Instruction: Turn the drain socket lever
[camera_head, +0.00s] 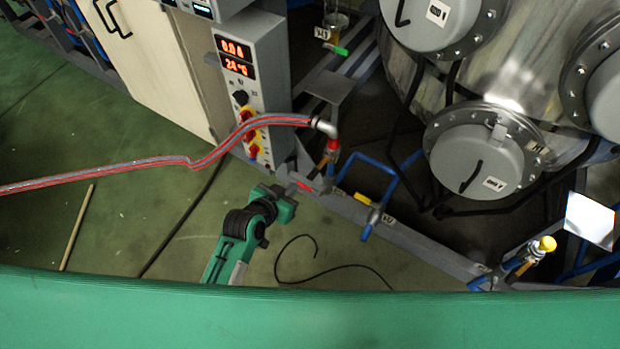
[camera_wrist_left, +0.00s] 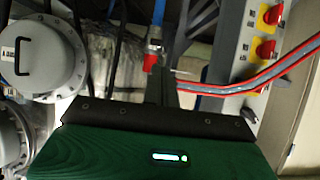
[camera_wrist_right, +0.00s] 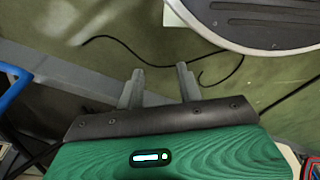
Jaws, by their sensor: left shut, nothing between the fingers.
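In the left wrist view the closed fingers (camera_wrist_left: 161,86) point up towards a red part (camera_wrist_left: 150,62) at the end of a blue pipe (camera_wrist_left: 157,32). My right gripper (camera_wrist_right: 160,87) is open and empty over the floor, away from the fittings.
A red-and-grey hose (camera_head: 190,161) runs from the left to a metal elbow (camera_head: 324,127) above my left gripper. A control cabinet (camera_head: 268,60) stands behind. A black cable (camera_head: 340,267) lies on the floor.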

